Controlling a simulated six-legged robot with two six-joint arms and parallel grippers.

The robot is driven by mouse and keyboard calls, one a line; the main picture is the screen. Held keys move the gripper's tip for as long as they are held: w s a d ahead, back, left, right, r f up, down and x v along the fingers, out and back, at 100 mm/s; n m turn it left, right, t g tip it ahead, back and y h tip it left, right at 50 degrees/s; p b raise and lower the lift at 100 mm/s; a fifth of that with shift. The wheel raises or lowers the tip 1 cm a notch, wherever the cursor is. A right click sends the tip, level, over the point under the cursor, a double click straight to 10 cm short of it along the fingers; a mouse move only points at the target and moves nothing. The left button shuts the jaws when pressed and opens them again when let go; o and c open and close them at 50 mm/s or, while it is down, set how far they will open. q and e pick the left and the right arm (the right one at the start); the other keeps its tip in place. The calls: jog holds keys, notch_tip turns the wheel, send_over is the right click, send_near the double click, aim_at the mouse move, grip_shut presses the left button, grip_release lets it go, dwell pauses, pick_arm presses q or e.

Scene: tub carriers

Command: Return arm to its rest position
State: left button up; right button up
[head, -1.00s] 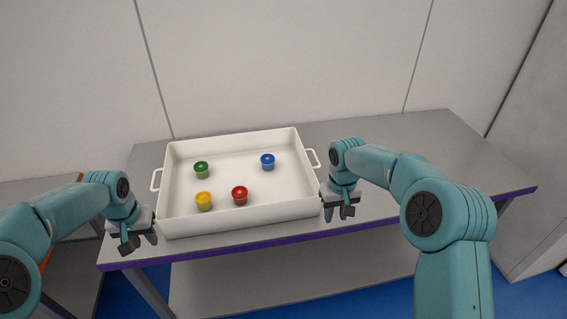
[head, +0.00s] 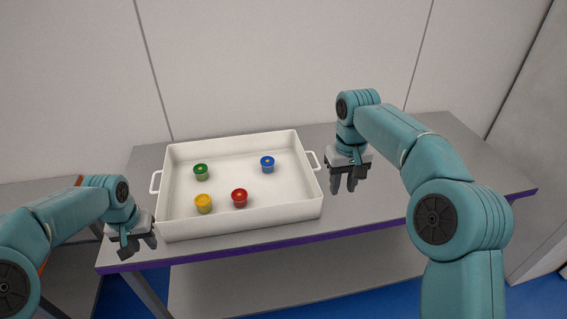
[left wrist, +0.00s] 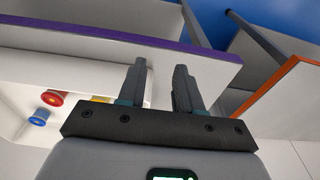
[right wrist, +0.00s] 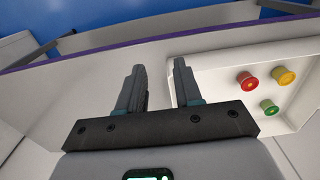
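My right gripper (head: 345,182) is raised above the table, to the right of the white tub, and points down. Its two fingers stand apart with nothing between them, as the right wrist view (right wrist: 158,85) shows. My left gripper (head: 137,250) hangs low at the front left corner of the tub, near the table's front edge. Its fingers are also apart and empty in the left wrist view (left wrist: 160,85). Both grippers are clear of the tub handles.
The white tub (head: 275,213) stands on the grey table (head: 440,160). A wall rises behind. The table's right side is free.

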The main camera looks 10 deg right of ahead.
pick_arm(q)
jog(key=shift+a, duration=0.1)
pick_arm(e)
jog(key=shift+s+a, duration=0.1)
